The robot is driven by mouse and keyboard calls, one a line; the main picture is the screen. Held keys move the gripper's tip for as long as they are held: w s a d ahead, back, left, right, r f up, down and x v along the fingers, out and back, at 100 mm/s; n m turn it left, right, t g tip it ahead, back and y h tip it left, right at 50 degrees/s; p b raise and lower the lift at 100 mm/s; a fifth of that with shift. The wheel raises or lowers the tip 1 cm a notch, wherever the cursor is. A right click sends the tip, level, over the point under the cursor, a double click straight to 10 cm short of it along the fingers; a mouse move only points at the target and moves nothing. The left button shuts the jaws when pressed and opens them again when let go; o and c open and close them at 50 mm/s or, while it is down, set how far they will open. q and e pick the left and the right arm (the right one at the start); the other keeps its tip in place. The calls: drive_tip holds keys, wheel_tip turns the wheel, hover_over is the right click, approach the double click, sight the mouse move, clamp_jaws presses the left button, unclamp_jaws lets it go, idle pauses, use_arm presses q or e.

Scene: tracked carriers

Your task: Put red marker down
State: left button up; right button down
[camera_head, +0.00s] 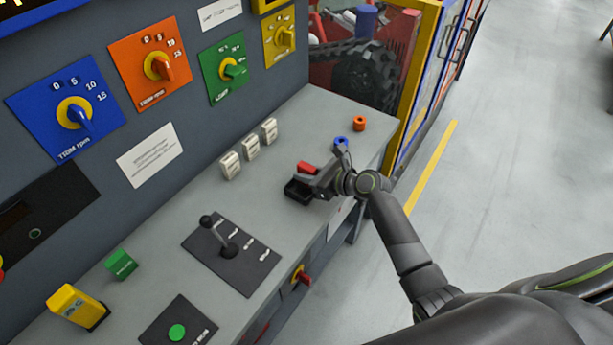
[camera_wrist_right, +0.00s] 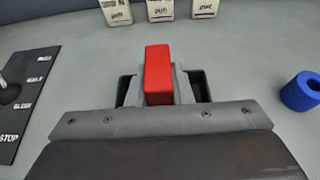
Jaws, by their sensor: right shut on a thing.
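The red marker (camera_head: 308,168) is a small red block at the right part of the grey console top. In the right wrist view the red marker (camera_wrist_right: 158,72) stands out between the fingers of my right gripper (camera_wrist_right: 158,92). My right gripper (camera_head: 304,180) is shut on it, low over the console top. I cannot tell whether the marker touches the surface, as its lower part is hidden by the gripper. My left gripper is in neither view.
Several white blocks (camera_head: 250,148) stand near the panel. A blue ring (camera_head: 341,143) and an orange ring (camera_head: 360,123) lie beyond the gripper. A lever plate (camera_head: 250,268), a green block (camera_head: 120,264) and a yellow block (camera_head: 74,305) are nearer. Bare console top (camera_head: 205,205) lies between.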

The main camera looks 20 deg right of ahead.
drive_tip(key=shift+f, duration=0.55)
drive_tip(key=c, duration=1.3)
unclamp_jaws()
drive_tip(key=shift+f, duration=0.1)
drive_tip(key=shift+r, duration=0.25)
drive_tip(key=shift+s+d, duration=0.2)
drive_tip(key=v, duration=1.1)
